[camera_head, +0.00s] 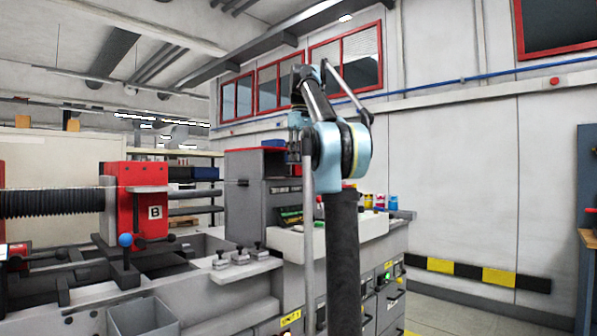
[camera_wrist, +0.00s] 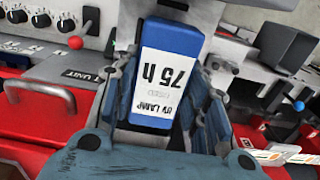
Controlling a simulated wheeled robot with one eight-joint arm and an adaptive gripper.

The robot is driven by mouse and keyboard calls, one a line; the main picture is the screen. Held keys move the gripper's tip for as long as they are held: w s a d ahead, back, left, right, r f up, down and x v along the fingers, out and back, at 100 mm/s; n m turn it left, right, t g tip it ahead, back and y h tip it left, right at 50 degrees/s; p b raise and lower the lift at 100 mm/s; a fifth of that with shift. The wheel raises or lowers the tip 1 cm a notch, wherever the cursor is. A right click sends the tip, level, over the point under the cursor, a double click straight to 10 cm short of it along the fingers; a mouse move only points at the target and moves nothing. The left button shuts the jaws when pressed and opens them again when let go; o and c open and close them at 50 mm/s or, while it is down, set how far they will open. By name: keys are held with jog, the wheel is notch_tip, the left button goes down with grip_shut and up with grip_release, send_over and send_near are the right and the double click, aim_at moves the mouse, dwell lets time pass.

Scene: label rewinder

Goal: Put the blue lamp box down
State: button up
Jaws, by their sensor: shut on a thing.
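The blue lamp box (camera_wrist: 178,40) lies between the fingers of my gripper (camera_wrist: 172,75) in the wrist view. It has a white label reading "UV LAMP" and "75 h", upside down in the picture. My gripper is shut on it, with a finger along each side. The box's far end lies over a grey surface; I cannot tell whether it touches it. In the head view my arm stands in front of the machine, and I cannot make out the held box for certain.
In the wrist view, a red drawer front with a handle (camera_wrist: 40,88) and a panel with black knobs (camera_wrist: 38,18) are at left. A dark box (camera_wrist: 282,46) stands at right. In the head view, a red block marked B (camera_head: 122,200) stands on the machine at left.

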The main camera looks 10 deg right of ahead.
jog(key=shift+s+f, duration=0.1)
jog(key=shift+f, duration=2.2)
jog(key=o, duration=1.4)
jog(key=shift+f, duration=0.1)
notch_tip(320, 180, up, 10)
jog(key=shift+r, duration=1.1)
